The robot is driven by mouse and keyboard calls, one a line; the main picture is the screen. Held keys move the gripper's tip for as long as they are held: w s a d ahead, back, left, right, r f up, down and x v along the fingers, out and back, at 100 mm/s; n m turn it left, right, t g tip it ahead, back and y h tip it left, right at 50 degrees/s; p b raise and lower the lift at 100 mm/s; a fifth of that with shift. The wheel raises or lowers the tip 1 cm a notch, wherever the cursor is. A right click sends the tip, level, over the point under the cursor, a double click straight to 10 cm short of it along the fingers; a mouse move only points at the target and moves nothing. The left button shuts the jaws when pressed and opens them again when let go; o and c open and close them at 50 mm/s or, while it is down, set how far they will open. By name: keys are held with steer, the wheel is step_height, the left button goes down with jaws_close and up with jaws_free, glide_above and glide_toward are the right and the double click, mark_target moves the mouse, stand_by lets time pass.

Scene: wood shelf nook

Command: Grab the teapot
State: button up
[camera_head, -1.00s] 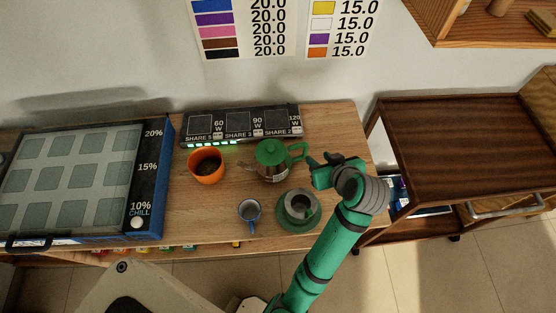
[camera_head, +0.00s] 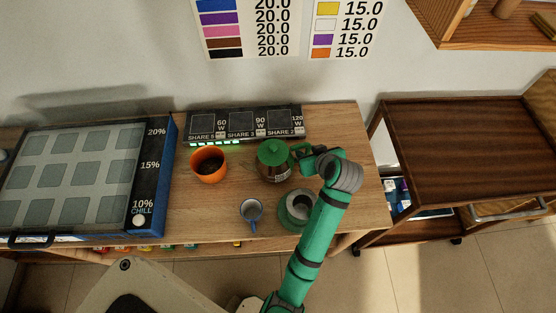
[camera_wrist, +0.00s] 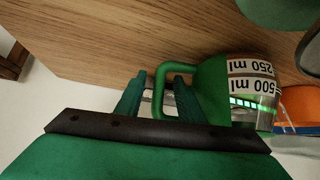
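The teapot (camera_head: 274,164) has a green lid and handle and a clear, dark-looking body; it stands upright on the wooden counter. In the wrist view the teapot (camera_wrist: 250,92) shows volume labels, and its green handle (camera_wrist: 163,92) reaches in between my two fingers. My gripper (camera_head: 308,157) is at the handle, on the teapot's right side. In the wrist view my gripper (camera_wrist: 157,95) is open, with one finger on each side of the handle bar. A gap shows beside the left finger; the right finger is inside the handle loop.
An orange pot (camera_head: 209,164) with dark contents stands left of the teapot. A labelled black display (camera_head: 240,123) stands behind. The counter's right end (camera_head: 352,128) is bare.

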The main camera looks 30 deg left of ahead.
steer(key=shift+w+a+f, duration=0.15)
steer(key=shift+w+f, duration=0.05)
steer(key=shift+f, duration=0.05)
jaws_close()
steer(key=shift+r, duration=0.1)
stand_by(1.2)
